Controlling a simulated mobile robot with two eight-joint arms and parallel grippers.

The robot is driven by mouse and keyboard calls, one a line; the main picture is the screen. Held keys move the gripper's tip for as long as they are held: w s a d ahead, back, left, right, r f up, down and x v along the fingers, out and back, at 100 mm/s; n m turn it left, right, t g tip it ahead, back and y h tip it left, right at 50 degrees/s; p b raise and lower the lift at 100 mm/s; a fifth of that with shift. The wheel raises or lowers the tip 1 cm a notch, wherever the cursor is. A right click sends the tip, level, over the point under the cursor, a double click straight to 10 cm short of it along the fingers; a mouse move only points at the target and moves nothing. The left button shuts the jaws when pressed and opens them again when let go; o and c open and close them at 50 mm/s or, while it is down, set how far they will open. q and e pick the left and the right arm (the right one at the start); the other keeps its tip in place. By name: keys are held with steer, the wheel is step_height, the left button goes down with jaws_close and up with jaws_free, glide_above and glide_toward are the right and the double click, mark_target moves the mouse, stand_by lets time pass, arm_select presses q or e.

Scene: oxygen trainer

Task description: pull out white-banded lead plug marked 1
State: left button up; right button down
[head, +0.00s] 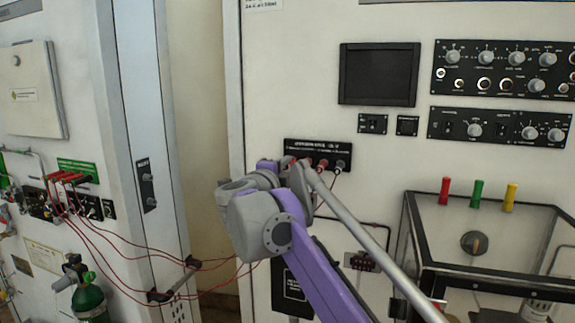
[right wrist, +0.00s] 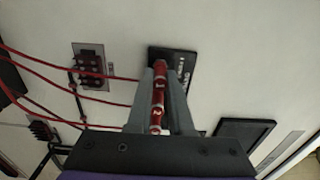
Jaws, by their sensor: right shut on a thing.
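In the head view, a black socket panel (head: 318,148) on the white cabinet holds red lead plugs (head: 322,164). My right gripper (head: 287,164) is at the panel's left end, and the wrist hides its fingers there. In the right wrist view, my right gripper (right wrist: 160,80) is shut on a red lead plug (right wrist: 158,98) with pale bands, in front of the black panel (right wrist: 174,62). My left gripper is not in view.
Red leads (head: 125,258) run from the left cabinet's plugs (head: 68,178) through a holder (head: 172,281) towards the panel. A clear-sided box (head: 490,210) with red, green and yellow posts stands right of my arm. A green cylinder (head: 89,300) stands lower left.

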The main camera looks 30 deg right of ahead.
steer(key=shift+a, duration=0.15)
steer(key=shift+v, duration=2.4)
